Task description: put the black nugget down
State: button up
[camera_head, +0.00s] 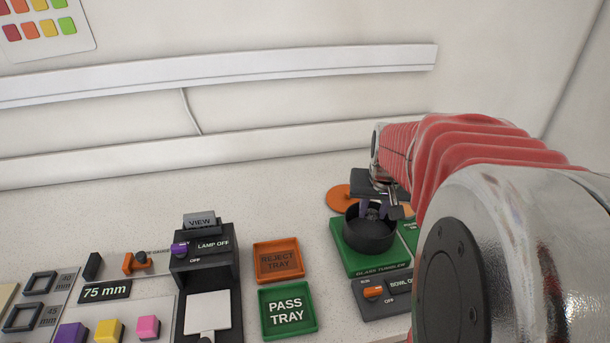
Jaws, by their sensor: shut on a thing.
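My gripper (377,208) reaches down from the right into the round black bowl (368,240) of the glass tumbler. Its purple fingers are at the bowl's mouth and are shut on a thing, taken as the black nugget. The nugget cannot be made out clearly against the bowl's dark inside. The bowl stands on the green glass tumbler base (362,267).
A bowl switch box (384,292) with an orange knob sits in front of the tumbler. The orange reject tray (277,260) and green pass tray (288,310) look empty. A lamp viewer (205,262) and coloured blocks (109,329) stand left. An orange disc (340,197) lies behind.

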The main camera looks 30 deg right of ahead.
aim_at(372, 221)
jog(key=shift+f, duration=0.8)
jog(key=shift+f, duration=1.85)
jog(key=o, duration=1)
jog(key=shift+f, duration=0.1)
jog(key=v, duration=1.2)
jog(key=shift+s, duration=0.1)
